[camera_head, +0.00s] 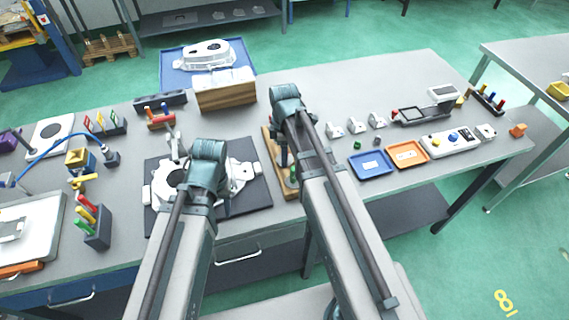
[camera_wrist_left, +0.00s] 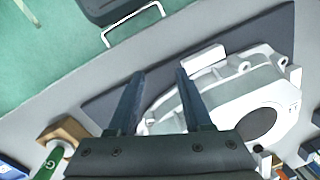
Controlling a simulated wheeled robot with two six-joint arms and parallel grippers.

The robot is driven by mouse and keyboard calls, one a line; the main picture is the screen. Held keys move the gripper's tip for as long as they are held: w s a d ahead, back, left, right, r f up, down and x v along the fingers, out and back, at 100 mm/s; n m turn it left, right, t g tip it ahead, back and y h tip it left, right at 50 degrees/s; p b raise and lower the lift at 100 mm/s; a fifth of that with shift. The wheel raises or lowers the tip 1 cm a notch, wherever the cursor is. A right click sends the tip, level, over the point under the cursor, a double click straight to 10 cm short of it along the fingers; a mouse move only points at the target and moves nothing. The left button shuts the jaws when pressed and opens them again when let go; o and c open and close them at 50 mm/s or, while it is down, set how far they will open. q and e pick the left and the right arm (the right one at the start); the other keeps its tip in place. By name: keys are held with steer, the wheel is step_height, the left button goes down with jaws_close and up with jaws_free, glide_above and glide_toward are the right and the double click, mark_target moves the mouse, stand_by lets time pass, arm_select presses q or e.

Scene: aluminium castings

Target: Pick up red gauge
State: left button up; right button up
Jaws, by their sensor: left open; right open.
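I cannot make out a red gauge for certain. A wooden rack (camera_head: 268,147) beside the dark mat is partly hidden by my right arm. A green gauge (camera_head: 293,176) stands at its near end; it also shows, marked G, in the left wrist view (camera_wrist_left: 48,160). Red handles show in a dark holder (camera_head: 97,238) at the left and in another holder (camera_head: 488,101) at the far right. My left gripper (camera_wrist_left: 159,75) is open and empty above the mat, beside the casting. My right gripper (camera_head: 284,150) is open, mostly hidden by its own arm, over the rack.
A pale casting (camera_head: 162,183) lies on the dark mat (camera_head: 255,195); it also shows in the left wrist view (camera_wrist_left: 230,100). A blue tray (camera_head: 372,173) and an orange tray (camera_head: 424,162) lie to the right.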

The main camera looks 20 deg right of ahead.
arm_select(q)
steer(key=shift+r, duration=0.1)
arm_select(e)
jaws_close()
steer(key=shift+r, duration=0.1)
stand_by(0.4)
